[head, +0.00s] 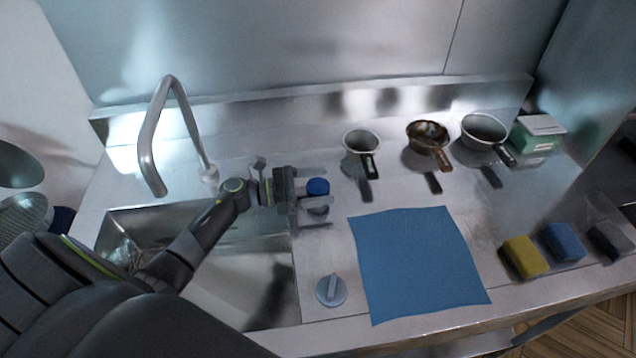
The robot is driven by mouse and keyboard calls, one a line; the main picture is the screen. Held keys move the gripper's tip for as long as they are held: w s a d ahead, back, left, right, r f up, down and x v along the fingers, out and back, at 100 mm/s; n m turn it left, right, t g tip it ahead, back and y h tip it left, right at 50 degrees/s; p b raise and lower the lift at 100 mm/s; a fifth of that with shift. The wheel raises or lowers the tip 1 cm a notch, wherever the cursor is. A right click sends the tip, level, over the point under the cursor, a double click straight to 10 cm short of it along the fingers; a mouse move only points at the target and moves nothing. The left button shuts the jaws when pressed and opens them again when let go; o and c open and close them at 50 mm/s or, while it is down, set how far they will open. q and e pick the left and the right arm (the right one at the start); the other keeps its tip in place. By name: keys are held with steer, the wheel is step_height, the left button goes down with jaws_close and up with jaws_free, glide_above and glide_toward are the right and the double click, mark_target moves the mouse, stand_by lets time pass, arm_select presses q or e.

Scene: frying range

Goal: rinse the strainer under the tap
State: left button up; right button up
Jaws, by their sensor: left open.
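Three small handled vessels stand along the back of the counter; I cannot tell for sure which are strainers. The left one (361,143) is pale metal, the middle one (428,133) is stained brown, and the right one (485,130) is grey metal. A curved tap (152,135) rises behind the sink (225,290) at the left. No running water shows. My left gripper (318,196) is open at the sink's right edge, with a blue-capped item (318,186) between or below its fingers; contact cannot be told. My right gripper is out of view.
A blue cloth (418,260) lies mid-counter, beside a round blue-grey knob-like item (331,290). Yellow (525,256) and blue (564,242) sponges and a dark block (608,240) sit at the right. A green-and-white box (538,135) stands in the back right.

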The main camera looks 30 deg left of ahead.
arm_select(q)
steer(key=shift+c, duration=0.4)
steer(key=c, duration=0.9)
steer(key=shift+n+t+y, duration=0.4)
steer(key=shift+t, duration=0.1)
steer(key=shift+n+t+y, duration=0.6)
steer(key=shift+t+y, duration=0.1)
steer(key=shift+n+t+y, duration=0.7)
steer(key=shift+n+y, duration=0.1)
steer(key=n+t+y+p, duration=0.1)
steer(key=n+t+y, duration=0.1)
steer(key=n+y, duration=0.1)
steer(key=shift+y+p, duration=0.35)
steer(key=shift+y, duration=0.25)
steer(key=shift+n+t+y+p, duration=0.45)
steer(key=shift+n+y, duration=0.45)
steer(key=shift+y, duration=0.6)
